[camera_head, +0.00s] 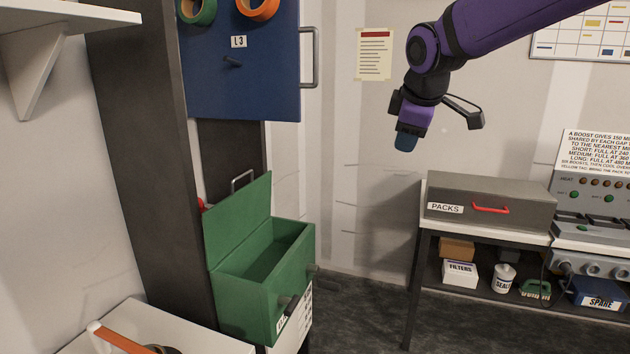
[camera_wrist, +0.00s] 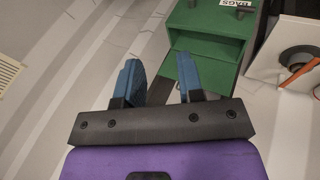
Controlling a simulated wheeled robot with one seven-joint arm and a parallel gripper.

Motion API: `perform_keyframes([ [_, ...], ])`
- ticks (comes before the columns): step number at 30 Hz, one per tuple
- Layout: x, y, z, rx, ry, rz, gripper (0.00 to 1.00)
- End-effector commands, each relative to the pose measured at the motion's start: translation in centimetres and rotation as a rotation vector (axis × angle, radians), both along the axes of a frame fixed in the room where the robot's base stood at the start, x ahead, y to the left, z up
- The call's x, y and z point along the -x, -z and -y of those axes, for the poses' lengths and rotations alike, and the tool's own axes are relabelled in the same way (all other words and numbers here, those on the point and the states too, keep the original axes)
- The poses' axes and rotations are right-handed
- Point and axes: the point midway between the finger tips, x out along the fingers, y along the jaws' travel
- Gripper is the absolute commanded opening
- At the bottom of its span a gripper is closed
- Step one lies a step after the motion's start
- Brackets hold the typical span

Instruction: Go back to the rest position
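My gripper (camera_head: 406,140) hangs from my purple arm in mid-air, right of the green box and above and left of the grey PACKS box. In the wrist view, my gripper (camera_wrist: 160,80) shows its two blue fingers apart with nothing between them. The task's rest position is not marked by any object in view.
The green box (camera_head: 285,268) stands open with its lid upright; in the wrist view a green box (camera_wrist: 205,52) bears a BAGS label. A blue panel marked L3 (camera_head: 262,85) hangs above. The grey PACKS box (camera_head: 480,203) sits on a bench at right, above a stocked shelf.

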Motion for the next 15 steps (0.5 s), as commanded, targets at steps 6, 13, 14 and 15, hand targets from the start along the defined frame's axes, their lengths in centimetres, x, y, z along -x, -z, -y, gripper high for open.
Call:
perform_keyframes([
  [6,7.8,-0.5,5.9,-0.178,0.263,-0.041,0.35],
  [13,16.3,0.4,9.8,-0.333,0.536,-0.074,0.35],
  [14,17.4,0.7,10.2,-0.352,0.572,-0.077,0.35],
  [15,18.8,1.0,10.6,-0.376,0.62,-0.08,0.35],
])
